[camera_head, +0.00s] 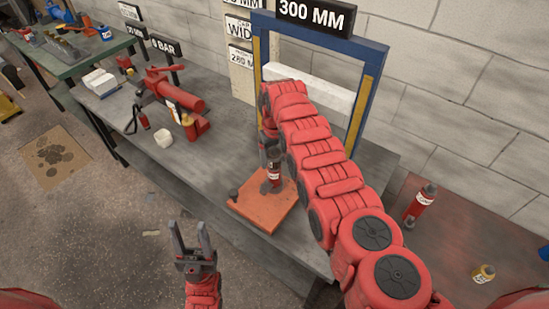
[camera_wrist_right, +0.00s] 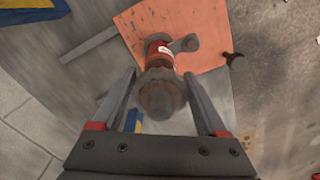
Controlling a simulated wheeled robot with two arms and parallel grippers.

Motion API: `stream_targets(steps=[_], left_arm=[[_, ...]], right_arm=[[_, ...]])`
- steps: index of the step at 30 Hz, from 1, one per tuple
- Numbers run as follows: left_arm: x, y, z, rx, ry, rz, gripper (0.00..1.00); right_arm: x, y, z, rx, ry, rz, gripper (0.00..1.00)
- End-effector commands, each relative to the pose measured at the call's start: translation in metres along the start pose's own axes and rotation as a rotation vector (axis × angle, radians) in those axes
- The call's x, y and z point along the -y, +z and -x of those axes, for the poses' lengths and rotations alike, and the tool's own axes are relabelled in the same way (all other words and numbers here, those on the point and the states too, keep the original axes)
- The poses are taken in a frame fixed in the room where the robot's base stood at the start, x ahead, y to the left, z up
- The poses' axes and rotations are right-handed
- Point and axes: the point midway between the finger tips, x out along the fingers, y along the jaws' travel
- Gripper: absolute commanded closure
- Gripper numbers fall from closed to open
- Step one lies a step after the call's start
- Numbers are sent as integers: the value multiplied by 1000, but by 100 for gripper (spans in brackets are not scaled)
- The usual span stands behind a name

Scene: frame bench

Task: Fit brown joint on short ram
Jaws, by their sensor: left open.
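A short ram (camera_head: 274,174) with a red body and white label stands upright on an orange plate (camera_head: 255,213) on the bench. It also shows in the right wrist view (camera_wrist_right: 158,52). A brown joint (camera_wrist_right: 161,97) is over the top end of the ram, in line with it. Whether it is seated there cannot be told. My right gripper (camera_wrist_right: 160,74) has one finger on each side of the joint, tips close to its sides; whether they grip it is unclear. My left gripper (camera_head: 188,238) is open and empty in front of the bench, left of the plate.
A blue frame (camera_head: 374,75) rises behind the ram. A red bottle-like cylinder (camera_head: 420,204) stands on the right surface. A small dark part (camera_wrist_right: 234,60) is at the plate's edge.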

Motion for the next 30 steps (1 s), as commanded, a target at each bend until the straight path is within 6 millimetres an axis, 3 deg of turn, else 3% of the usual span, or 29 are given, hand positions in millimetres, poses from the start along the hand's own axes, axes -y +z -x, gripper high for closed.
stream_targets(steps=[1,3,11,17,20,27,30], left_arm=[[0,0,0,0,0,0,50],[0,0,0,0,0,0,50],[0,0,0,0,0,0,50],[0,1,5,0,0,0,50],[0,1,9,0,0,0,50],[-2,5,30,0,0,0,50],[-2,6,33,0,0,0,50]], right_arm=[[0,0,0,0,0,0,13],[0,0,0,0,0,0,1],[0,0,0,0,0,0,0],[0,-1,12,-2,0,0,0],[-1,-1,26,-4,0,-1,0],[0,-1,91,-4,1,0,0],[0,0,110,-3,0,0,0]])
